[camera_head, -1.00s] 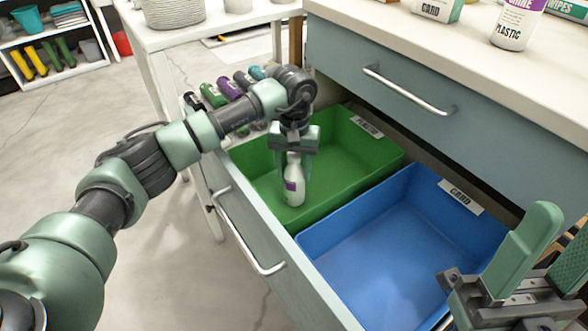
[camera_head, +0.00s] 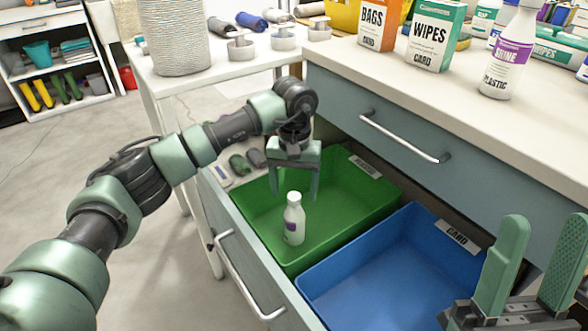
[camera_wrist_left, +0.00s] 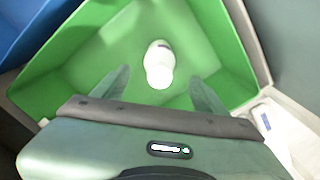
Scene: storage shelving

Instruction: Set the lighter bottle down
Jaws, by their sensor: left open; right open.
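A white bottle with a purple label (camera_head: 293,220) stands upright in the green bin (camera_head: 345,220) inside the open drawer. In the left wrist view the bottle (camera_wrist_left: 159,64) is seen from above, beyond the fingertips. My left gripper (camera_head: 296,190) is open and empty, just above and behind the bottle, apart from it. My right gripper (camera_head: 525,270) is open and empty at the lower right, beside the blue bin. Another white bottle with a purple label, marked PLASTIC (camera_head: 507,55), stands on the counter.
The blue bin (camera_head: 390,270), labelled CARD, is empty beside the green one. An orange BAGS box (camera_head: 380,22) and a green WIPES box (camera_head: 433,38) stand on the counter (camera_head: 400,85). A white side table (camera_head: 200,78) is at the left.

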